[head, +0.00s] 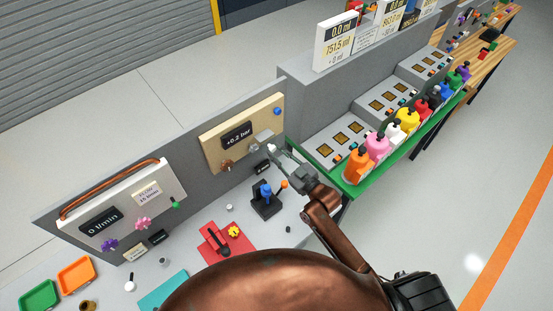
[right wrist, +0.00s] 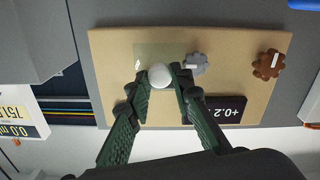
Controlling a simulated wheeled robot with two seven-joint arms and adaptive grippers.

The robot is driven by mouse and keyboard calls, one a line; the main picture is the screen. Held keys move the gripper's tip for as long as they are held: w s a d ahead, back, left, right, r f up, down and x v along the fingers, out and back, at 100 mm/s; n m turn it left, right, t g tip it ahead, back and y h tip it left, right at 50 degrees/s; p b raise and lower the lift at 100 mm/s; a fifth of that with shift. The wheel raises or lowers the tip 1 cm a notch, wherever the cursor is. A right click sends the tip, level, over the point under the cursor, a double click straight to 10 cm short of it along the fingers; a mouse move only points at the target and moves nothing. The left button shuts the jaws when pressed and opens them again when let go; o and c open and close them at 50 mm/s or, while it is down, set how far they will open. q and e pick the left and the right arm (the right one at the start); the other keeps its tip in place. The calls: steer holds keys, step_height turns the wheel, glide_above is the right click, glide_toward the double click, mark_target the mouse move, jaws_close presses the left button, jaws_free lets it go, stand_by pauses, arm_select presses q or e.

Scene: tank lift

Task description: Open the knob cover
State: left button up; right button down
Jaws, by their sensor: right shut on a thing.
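The knob cover (right wrist: 153,53) is a see-through greenish plate in front of the tan panel (right wrist: 112,70). A white round handle (right wrist: 159,76) shows at its edge. My right gripper (right wrist: 160,80) is shut on this handle, one finger on each side. A grey knob (right wrist: 195,63) shows beside the cover, just right of the fingers in the right wrist view. In the head view my right gripper (head: 276,152) reaches the right part of the tan panel (head: 218,149). The exact angle of the cover is hard to tell. My left gripper is not in view.
The panel also bears a "+0.2 bar" display (head: 237,135), a brown knob (right wrist: 268,65) and a blue knob (head: 277,111). Below stand a joystick box (head: 265,204) and a red plate with a lever (head: 226,243). Several coloured bottles stand on a green shelf (head: 355,190) at right.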

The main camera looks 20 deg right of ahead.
steer(key=shift+w+d, duration=0.3)
steer(key=shift+d, duration=0.4)
steer(key=c, duration=2)
jaws_free()
steer(key=shift+o, duration=1.4)
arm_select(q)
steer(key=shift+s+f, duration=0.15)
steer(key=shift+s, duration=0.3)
arm_select(e)
steer(key=v, duration=1.2)
